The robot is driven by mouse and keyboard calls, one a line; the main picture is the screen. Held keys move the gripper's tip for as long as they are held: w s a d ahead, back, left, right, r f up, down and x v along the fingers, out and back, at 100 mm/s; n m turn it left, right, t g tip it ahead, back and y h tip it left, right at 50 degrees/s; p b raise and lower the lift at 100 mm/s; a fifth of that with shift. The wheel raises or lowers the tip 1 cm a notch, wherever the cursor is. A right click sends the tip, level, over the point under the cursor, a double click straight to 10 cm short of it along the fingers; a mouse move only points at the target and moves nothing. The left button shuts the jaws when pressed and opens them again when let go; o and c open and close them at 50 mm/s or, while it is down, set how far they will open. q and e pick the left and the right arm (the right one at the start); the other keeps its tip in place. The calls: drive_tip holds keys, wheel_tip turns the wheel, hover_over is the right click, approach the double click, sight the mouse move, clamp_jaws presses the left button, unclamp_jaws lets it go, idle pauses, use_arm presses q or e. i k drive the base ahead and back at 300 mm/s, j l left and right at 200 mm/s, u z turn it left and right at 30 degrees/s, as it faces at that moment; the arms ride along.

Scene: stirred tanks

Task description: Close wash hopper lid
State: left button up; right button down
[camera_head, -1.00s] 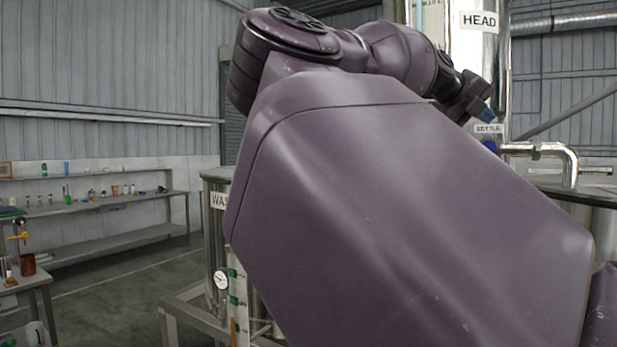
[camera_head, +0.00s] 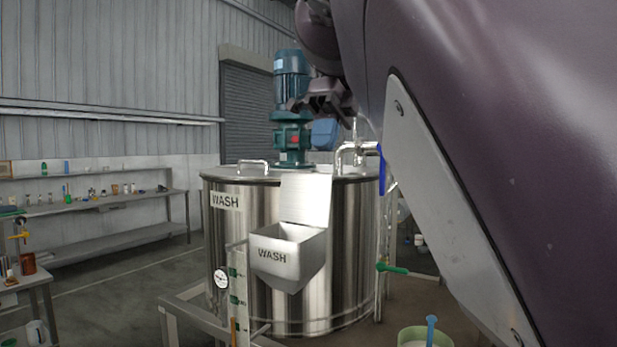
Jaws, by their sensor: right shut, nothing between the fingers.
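The wash hopper (camera_head: 286,262) is a small grey metal box labelled WASH on the front of the steel wash tank (camera_head: 335,260). Its lid (camera_head: 306,198) is a flat pale metal plate standing up at the hopper's back edge, so the hopper mouth is open. My right arm comes in from the upper right. My left gripper is not in view.
A blue-green motor (camera_head: 291,85) stands on the tank top. A bent steel pipe (camera_head: 358,150) with a blue valve handle (camera_head: 382,170) is to the right. A green-handled valve (camera_head: 393,268) and a pale green container (camera_head: 424,337) sit lower right. Shelves line the left wall.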

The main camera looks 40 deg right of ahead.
sight(305, 199)
drive_tip(key=i+l, duration=0.35)
drive_tip(key=l, duration=0.15)
drive_tip(key=i+l, duration=0.4)
drive_tip(key=l, duration=0.1)
